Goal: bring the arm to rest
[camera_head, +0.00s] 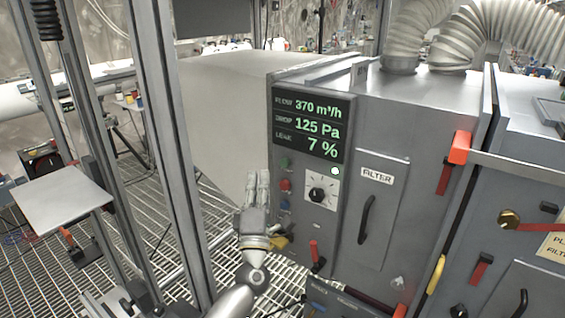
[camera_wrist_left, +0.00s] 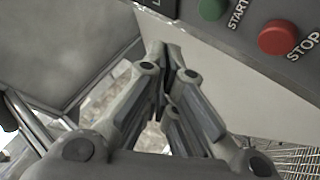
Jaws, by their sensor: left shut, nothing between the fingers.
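My left gripper (camera_head: 258,188) is in front of the control panel of a grey filter cabinet in the head view. Its fingers point up and away, beside the green and red buttons. In the left wrist view the gripper (camera_wrist_left: 168,60) has its fingertips together with nothing between them. The green START button (camera_wrist_left: 211,8) and the red STOP button (camera_wrist_left: 278,38) lie to the right of the fingertips there, apart from them. My right gripper is in neither view.
The filter cabinet (camera_head: 385,125) has a display (camera_head: 312,125), a dial (camera_head: 318,193), a filter door with a black handle (camera_head: 366,219) and a red latch (camera_head: 459,147). Metal posts (camera_head: 165,150) stand to the left. The grated floor (camera_head: 150,225) shows between them.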

